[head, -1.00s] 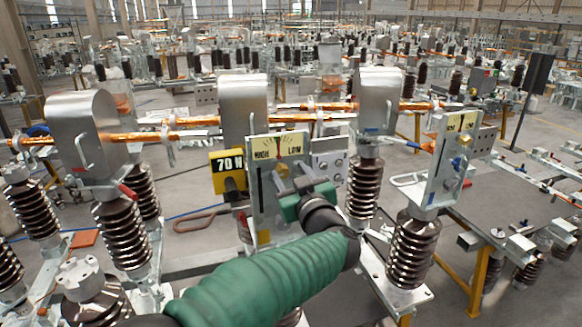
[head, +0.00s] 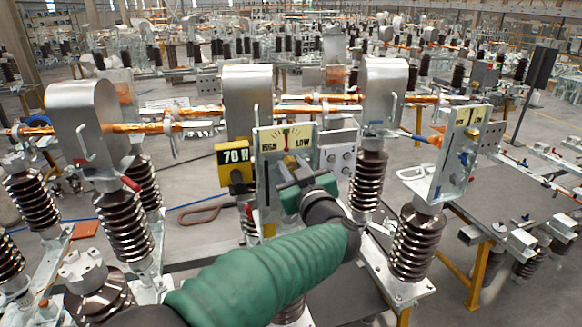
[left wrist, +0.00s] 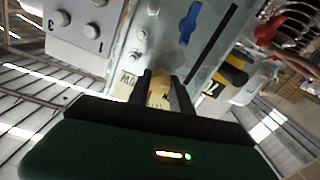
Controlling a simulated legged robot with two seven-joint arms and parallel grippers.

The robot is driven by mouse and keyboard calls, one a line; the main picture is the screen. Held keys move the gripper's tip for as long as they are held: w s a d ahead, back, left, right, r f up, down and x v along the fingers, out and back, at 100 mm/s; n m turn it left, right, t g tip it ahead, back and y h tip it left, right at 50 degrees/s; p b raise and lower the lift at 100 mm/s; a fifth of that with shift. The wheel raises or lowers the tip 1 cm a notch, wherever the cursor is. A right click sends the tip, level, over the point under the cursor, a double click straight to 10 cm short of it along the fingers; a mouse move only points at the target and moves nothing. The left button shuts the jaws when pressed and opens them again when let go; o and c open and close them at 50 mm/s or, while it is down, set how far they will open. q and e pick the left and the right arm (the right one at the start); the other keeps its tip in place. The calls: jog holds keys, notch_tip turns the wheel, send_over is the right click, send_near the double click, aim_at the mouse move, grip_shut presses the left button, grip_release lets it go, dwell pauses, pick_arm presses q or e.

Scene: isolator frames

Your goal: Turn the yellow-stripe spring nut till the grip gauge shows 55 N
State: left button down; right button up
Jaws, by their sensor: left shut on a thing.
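The upright grey plate (head: 266,195) stands mid-view in the head view with a yellow HIGH–LOW dial (head: 270,142) on top. A thin needle stands near the dial's middle. A yellow box (head: 235,176) at its left reads 70 with a partly covered letter, likely N. My left gripper (head: 295,176) reaches the plate's front just below a small yellow piece (head: 290,161). In the left wrist view its two dark fingers (left wrist: 162,92) close on a yellow part (left wrist: 159,90), apparently the spring nut, mostly hidden. My right gripper is out of view.
Ribbed brown insulators (head: 126,232) and grey metal hoods (head: 247,100) with copper bars crowd both sides. A second plate (head: 458,150) with yellow labels stands at the right. A dark tabletop (head: 500,215) behind it has free room.

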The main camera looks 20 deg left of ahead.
pick_arm(q)
jog(key=n+b, duration=0.2)
jog(key=f+n+b, duration=0.1)
jog(key=n+b, duration=0.1)
jog(key=shift+n, duration=0.4)
jog(key=shift+d+n+b, duration=0.1)
jog(key=shift+n+b, duration=1.5)
jog(key=shift+n, duration=0.3)
jog(key=c, duration=1.5)
grip_release()
jog(key=shift+o, duration=1.1)
jog(key=shift+s+r, duration=0.15)
jog(key=shift+s, duration=0.05)
jog(key=shift+o, duration=0.6)
jog(key=shift+s+r, duration=0.15)
jog(key=shift+r, duration=0.1)
jog(key=shift+d, duration=0.1)
